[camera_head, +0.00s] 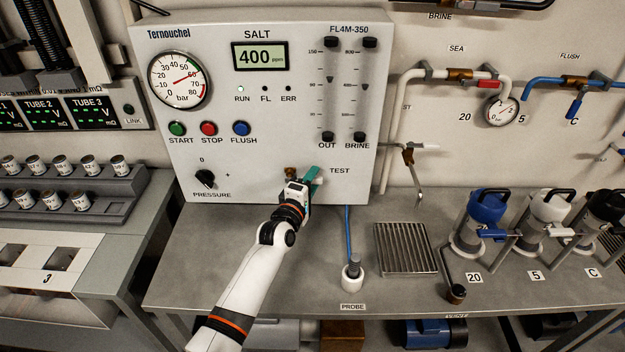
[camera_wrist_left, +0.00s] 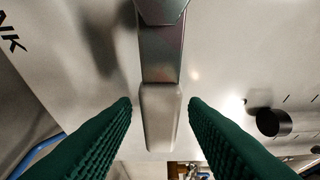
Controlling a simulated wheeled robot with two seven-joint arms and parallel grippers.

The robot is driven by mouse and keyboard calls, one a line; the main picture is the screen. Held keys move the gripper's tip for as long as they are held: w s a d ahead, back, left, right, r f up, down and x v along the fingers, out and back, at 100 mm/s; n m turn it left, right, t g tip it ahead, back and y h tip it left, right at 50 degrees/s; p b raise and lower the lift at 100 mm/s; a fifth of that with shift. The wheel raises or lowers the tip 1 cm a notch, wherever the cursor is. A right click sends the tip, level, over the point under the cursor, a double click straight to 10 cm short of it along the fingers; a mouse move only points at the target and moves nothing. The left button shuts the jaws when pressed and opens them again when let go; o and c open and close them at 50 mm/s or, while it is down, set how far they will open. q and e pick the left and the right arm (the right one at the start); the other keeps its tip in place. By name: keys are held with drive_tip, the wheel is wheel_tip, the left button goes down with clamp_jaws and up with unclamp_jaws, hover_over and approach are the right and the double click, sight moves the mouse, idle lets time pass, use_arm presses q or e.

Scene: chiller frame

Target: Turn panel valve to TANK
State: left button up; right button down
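The panel valve sits low on the white control panel, left of the TEST label, and its brass part (camera_head: 291,172) shows just beyond my gripper. Its grey metal lever (camera_wrist_left: 160,75) fills the middle of the left wrist view, with its rounded pale end between my fingers. My left gripper (camera_head: 304,182) is at the valve and hides most of it in the head view. Its green ribbed fingers (camera_wrist_left: 160,106) are open, one on each side of the lever, with a visible gap on both sides. The letters "NK" show at the wrist view's upper left. My right gripper is not in view.
The black PRESSURE knob (camera_head: 205,179) is on the panel left of the valve. Below are a blue hose (camera_head: 348,225), the probe in a white holder (camera_head: 352,277) and a metal drain grate (camera_head: 403,249). The grey bench around my left arm is mostly clear.

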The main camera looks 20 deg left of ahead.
use_arm(q)
drive_tip(key=shift+w, duration=0.3)
clamp_jaws()
